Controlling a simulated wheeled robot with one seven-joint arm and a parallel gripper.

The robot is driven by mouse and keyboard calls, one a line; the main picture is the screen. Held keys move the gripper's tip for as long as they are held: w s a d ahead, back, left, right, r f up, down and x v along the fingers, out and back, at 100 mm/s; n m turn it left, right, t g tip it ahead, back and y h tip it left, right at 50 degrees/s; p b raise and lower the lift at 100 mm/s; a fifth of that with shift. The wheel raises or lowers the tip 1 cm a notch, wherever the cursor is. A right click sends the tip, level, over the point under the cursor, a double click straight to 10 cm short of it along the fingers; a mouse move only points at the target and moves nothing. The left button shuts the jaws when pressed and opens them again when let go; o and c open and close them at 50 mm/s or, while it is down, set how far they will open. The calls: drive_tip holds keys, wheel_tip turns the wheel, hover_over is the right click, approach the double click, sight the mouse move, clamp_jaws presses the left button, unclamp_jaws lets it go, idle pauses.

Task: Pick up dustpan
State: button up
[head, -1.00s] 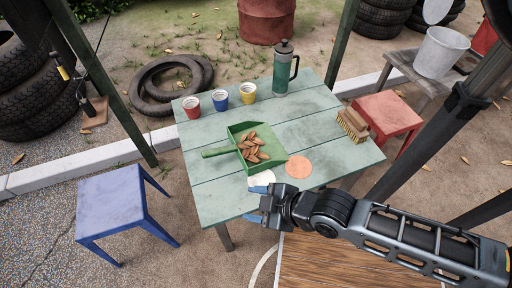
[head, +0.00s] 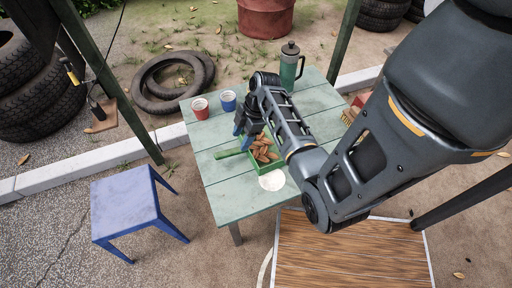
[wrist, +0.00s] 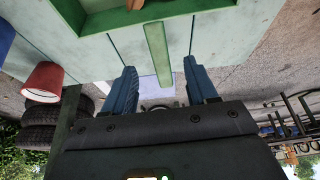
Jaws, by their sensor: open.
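The green dustpan (head: 272,171) lies on the pale green table, holding several brown leaf-like pieces (head: 264,152). Its handle (head: 229,153) points left. My gripper (head: 240,142) is above the table at the handle's inner end, by the pan, fingers pointing down. In the wrist view, my gripper (wrist: 160,68) is open, and the dustpan's handle (wrist: 157,52) shows between the two blue fingers, with a gap on each side. The dustpan's pan (wrist: 100,22) is at the top of that view. My arm hides part of the pan in the head view.
On the table (head: 225,190) stand a red cup (head: 200,110), a blue cup (head: 228,103) and a green French press (head: 289,68). A white disc (head: 272,181) lies in front of the dustpan. A blue stool (head: 125,205) stands left. My arm covers the table's right side.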

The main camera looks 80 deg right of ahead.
sight(234, 150)
drive_tip(key=shift+w+x, duration=0.2)
drive_tip(key=shift+x, duration=1.65)
drive_tip(key=shift+w+x, duration=0.2)
drive_tip(key=shift+x, duration=1.7)
drive_tip(key=shift+a+r, duration=0.2)
drive_tip(key=c, duration=1)
